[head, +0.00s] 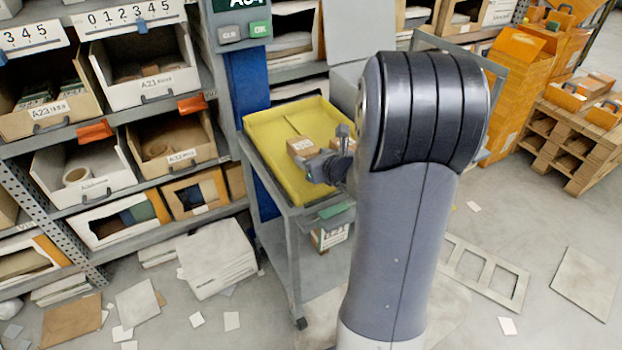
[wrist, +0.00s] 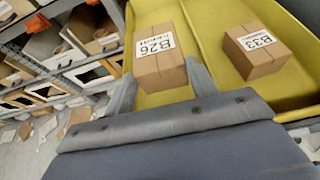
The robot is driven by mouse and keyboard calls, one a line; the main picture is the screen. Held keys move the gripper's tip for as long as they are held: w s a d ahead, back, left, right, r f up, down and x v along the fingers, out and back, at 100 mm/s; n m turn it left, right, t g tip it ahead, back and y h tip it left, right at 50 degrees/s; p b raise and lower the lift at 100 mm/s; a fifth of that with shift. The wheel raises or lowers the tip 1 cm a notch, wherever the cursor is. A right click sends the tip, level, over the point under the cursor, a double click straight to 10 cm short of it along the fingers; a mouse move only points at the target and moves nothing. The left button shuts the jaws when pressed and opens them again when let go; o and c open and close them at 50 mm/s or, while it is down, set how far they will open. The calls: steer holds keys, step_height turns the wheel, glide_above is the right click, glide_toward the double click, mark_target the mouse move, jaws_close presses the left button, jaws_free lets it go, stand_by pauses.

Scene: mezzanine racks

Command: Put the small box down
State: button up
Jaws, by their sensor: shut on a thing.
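A small brown cardboard box with a white B26 label (wrist: 160,62) sits between the two fingers of my gripper (wrist: 163,74), which is shut on it. The box is over the yellow tray (wrist: 214,80); I cannot tell whether it touches the tray floor. A second small brown box labelled B33 (wrist: 256,52) stands in the tray to the right, apart from the gripper. In the head view my gripper (head: 318,168) is over the near part of the yellow tray (head: 268,128). A small brown box (head: 301,146) shows just beyond it; its label is too small to read.
The tray lies on a grey cart (head: 290,218). A rack of labelled bins (head: 165,148) stands to the left. Orange crates (head: 520,80) and a wooden pallet (head: 575,125) are at the right. Papers and a white frame (head: 485,275) lie on the floor. The tray's far left is clear.

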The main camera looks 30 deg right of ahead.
steer(key=shift+f+b, duration=0.6)
steer(key=shift+f, duration=2.05)
steer(key=shift+f, duration=0.2)
steer(key=o, duration=1)
steer(key=shift+r, duration=0.15)
steer(key=shift+r, duration=0.2)
steer(key=p+v, duration=0.1)
steer(key=v, duration=1.1)
steer(key=shift+f+p, duration=0.2)
steer(key=shift+p, duration=0.15)
